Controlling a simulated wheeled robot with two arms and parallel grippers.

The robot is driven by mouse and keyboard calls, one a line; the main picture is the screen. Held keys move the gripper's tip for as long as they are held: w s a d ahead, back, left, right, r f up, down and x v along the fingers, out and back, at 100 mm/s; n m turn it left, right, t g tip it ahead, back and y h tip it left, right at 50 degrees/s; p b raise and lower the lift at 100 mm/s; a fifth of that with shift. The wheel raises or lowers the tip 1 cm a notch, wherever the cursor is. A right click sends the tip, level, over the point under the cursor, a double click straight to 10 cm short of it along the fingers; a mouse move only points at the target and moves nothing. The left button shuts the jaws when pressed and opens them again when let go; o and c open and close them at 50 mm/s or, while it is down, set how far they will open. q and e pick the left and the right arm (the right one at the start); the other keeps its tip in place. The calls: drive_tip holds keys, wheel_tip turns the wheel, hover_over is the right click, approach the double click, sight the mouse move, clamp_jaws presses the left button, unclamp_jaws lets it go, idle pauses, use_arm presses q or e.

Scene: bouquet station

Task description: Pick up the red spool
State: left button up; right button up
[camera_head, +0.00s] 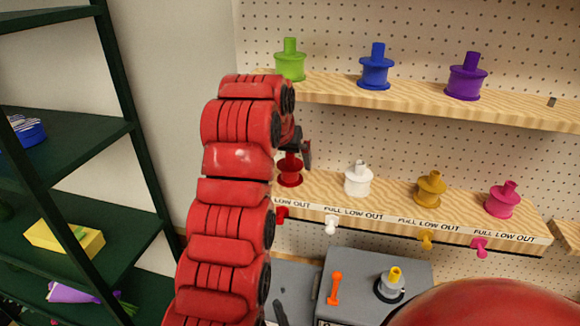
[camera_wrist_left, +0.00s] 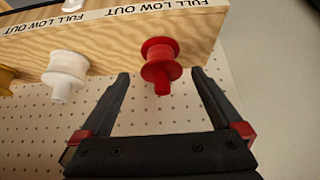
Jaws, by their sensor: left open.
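The red spool (camera_head: 290,172) stands upright on the lower wooden shelf (camera_head: 320,187), at its left end, partly hidden by my left arm and gripper. In the left wrist view, which is upside down, the red spool (camera_wrist_left: 160,68) shows whole, its post pointing down the picture. My left gripper (camera_head: 302,152) is open and empty, just above the spool in the head view. In the wrist view its two fingertips (camera_wrist_left: 160,75) lie on either side of the spool, with a gap on each side. My right gripper is not in view.
A white spool (camera_head: 358,180) stands beside the red one, then a yellow spool (camera_head: 430,190) and a pink spool (camera_head: 502,200). Green, blue and purple spools stand on the upper shelf (camera_head: 330,82). A dark green rack (camera_head: 75,140) is at left.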

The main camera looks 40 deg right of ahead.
sight(289, 166)
use_arm(q)
drive_tip(key=p+x, duration=0.3)
drive_tip(key=x, duration=0.1)
drive_tip(key=shift+w+d+p, duration=0.1)
drive_tip(key=shift+w+p, duration=0.1)
drive_tip(key=shift+p, duration=0.2)
drive_tip(key=shift+d+f, duration=0.1)
drive_tip(key=shift+f, duration=0.15)
drive_tip(key=c, duration=1.3)
